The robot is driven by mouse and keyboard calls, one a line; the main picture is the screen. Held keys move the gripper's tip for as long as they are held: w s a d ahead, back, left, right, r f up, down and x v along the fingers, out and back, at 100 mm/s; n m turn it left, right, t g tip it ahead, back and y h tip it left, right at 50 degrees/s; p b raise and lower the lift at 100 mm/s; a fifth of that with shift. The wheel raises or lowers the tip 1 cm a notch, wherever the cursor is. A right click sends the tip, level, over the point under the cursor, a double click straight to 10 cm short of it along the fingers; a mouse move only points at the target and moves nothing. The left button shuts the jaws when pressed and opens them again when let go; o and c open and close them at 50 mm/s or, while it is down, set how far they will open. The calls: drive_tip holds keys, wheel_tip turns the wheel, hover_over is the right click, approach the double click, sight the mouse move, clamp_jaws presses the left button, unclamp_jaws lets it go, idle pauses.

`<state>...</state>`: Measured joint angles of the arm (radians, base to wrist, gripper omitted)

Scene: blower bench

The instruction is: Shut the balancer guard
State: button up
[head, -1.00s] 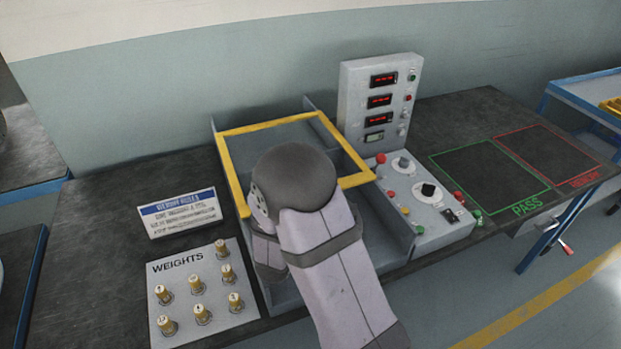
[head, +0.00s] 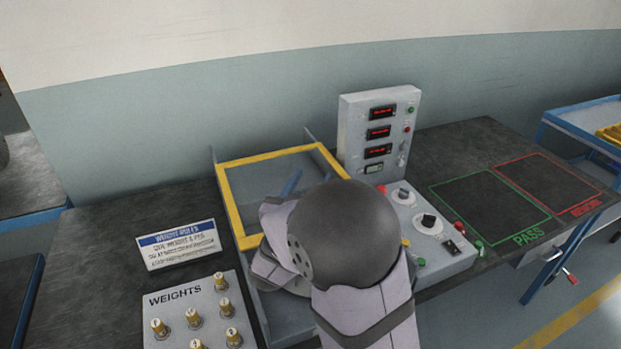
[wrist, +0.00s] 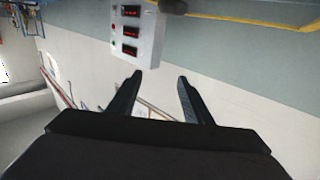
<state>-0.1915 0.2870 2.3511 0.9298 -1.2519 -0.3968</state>
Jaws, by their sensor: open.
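The balancer guard (head: 231,204), a yellow-edged frame with a clear panel, stands raised over the grey balancer bed (head: 287,316) at the middle of the bench. My arm covers its right and lower parts in the head view. My gripper is hidden behind my arm there. In the wrist view my gripper (wrist: 160,82) is open, with nothing between its two dark fingers. A yellow bar (wrist: 250,19), apparently the guard's edge, crosses the top right of that view, beyond the fingertips and apart from them.
The display box (head: 378,135) stands behind the control panel (head: 430,235), right of the guard. A weights board (head: 178,300) with several brass weights and a rules sign (head: 178,245) lie to the left. The green PASS area (head: 488,209) and red REWORK area (head: 548,185) are empty.

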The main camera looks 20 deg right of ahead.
drive_tip(key=shift+r, duration=0.5)
